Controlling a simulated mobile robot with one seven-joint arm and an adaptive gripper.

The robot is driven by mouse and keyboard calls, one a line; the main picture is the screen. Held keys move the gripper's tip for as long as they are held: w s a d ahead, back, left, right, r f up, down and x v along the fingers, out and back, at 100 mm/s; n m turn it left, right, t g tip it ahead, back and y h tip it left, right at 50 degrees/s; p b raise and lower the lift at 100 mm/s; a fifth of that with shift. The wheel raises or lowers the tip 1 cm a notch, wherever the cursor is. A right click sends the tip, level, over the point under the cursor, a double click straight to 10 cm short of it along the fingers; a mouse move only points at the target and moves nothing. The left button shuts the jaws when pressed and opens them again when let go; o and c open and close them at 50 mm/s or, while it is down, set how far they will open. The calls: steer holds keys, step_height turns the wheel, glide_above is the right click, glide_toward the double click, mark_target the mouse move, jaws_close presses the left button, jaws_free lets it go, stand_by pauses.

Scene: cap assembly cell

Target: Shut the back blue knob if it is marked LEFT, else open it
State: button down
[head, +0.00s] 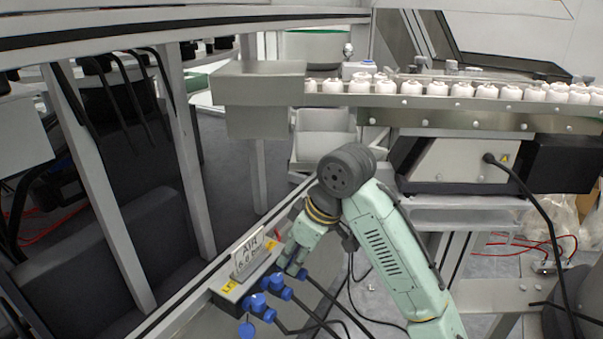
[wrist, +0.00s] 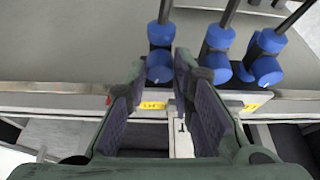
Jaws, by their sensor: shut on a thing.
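The back blue knob (wrist: 160,66) is on the grey valve box (wrist: 60,87), with a black hose rising from it. My gripper (wrist: 158,72) has its fingers on either side of this knob and is shut on it. In the head view my gripper (head: 290,262) is at the far end of the box, and the arm hides much of the knob. A yellow label (wrist: 153,105) below the knob is upside down and partly covered by a finger; its small letters look like part of RIGHT, but I cannot read it surely. The front yellow label (head: 228,287) starts with LE.
Other blue fittings (head: 262,308) with black hoses stand nearer on the box, close beside my gripper. An upright AIR sign (head: 248,254) stands on the box. A conveyor with white caps (head: 420,89) runs behind. Frame posts stand at the left.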

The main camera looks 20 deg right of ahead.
steer(key=shift+w+a+f+m, duration=0.15)
steer(key=shift+m, duration=0.25)
steer(key=c, duration=1.4)
jaws_free()
steer(key=v, duration=1.2)
steer(key=shift+w+a, duration=0.1)
steer(key=shift+w, duration=0.05)
